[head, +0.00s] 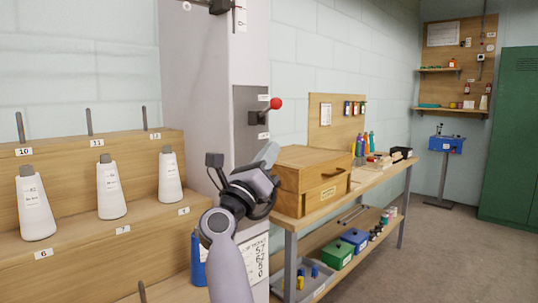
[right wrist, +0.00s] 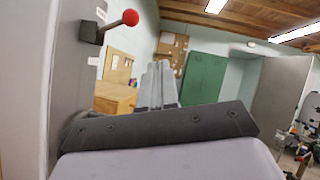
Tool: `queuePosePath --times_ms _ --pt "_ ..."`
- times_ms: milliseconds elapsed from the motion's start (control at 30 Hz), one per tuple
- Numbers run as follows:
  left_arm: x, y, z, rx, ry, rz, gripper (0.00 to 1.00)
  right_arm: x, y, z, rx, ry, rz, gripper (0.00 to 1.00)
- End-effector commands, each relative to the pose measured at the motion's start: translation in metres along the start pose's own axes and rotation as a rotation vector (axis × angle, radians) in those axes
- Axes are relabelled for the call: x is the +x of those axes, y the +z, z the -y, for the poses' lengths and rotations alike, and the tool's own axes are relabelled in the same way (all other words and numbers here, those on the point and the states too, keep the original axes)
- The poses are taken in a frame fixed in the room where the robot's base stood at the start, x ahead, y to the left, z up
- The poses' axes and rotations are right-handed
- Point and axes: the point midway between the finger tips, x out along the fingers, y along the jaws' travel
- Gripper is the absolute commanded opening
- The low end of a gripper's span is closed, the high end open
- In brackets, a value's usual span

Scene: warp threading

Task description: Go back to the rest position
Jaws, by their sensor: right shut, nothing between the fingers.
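My right gripper (head: 266,158) is in the middle of the head view, raised in front of the grey machine column. Its fingers are shut with nothing between them; they also show in the right wrist view (right wrist: 158,85), pointing away into the room. A lever with a red ball knob (head: 275,104) is on the column just above the gripper, and they are apart. The red knob (right wrist: 130,18) also shows at the upper left of the right wrist view. My left gripper is not in view.
White thread cones (head: 111,188) stand on a numbered wooden rack (head: 150,228) at left. A wooden drawer box (head: 312,179) sits on a workbench right of my gripper. A green cabinet (head: 512,140) stands at far right. The floor (head: 430,260) at right is clear.

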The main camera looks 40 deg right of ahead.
Motion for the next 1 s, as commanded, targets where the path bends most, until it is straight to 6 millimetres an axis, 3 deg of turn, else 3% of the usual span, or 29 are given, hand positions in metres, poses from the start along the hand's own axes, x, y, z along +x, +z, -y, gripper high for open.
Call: queuePosePath --times_ms 367,533,767,1000 --pt "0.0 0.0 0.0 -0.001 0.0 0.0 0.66 -0.001 -0.001 -0.001 -0.009 0.002 0.007 0.0" --pt "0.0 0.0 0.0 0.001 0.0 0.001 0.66 -0.021 -0.007 -0.013 -0.158 0.035 0.126 0.0" --pt "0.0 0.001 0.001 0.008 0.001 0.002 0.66 -0.098 -0.029 -0.053 -0.583 0.157 0.493 0.0" --pt "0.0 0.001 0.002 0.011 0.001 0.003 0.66 -0.211 -0.081 -0.092 -1.011 0.324 0.918 0.0"
